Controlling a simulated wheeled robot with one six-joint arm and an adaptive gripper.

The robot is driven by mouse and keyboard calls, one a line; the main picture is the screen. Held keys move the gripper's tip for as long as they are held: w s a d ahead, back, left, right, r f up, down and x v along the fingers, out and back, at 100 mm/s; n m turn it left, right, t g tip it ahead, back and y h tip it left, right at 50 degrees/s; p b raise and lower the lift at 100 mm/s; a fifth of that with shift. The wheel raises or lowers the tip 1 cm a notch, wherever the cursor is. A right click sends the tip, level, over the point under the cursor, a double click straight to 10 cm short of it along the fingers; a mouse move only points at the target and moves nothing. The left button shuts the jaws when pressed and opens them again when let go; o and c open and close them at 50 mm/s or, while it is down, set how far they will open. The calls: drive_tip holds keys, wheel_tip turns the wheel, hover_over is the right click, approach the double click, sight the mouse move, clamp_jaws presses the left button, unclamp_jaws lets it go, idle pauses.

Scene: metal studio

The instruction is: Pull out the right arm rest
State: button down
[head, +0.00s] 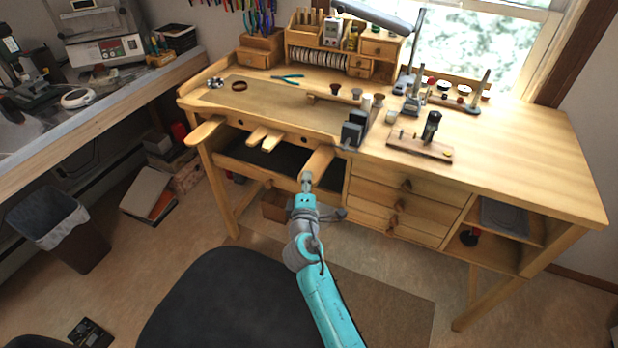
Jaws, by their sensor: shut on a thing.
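The wooden jeweler's bench (520,150) fills the middle and right of the head view. The right arm rest (318,162) is a pale wooden board sticking out from the bench's front edge, left of the drawers. My gripper (307,178) is at its near end and shut on it; the fingers are small in the picture and the exact contact is hard to see. The left arm rest (205,131) sticks out at the bench's left front. The forked bench pin (265,138) lies between the two rests.
A dark chair seat (220,305) stands in front of the bench, left of my arm. Drawers (400,205) are right of the right arm rest. A small dark vise (355,128) stands above its right side. A bin (70,235) stands at the left.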

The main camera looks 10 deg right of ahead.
drive_tip(key=c, duration=1.1)
unclamp_jaws()
drive_tip(key=shift+c, duration=0.2)
drive_tip(key=v, duration=1.2)
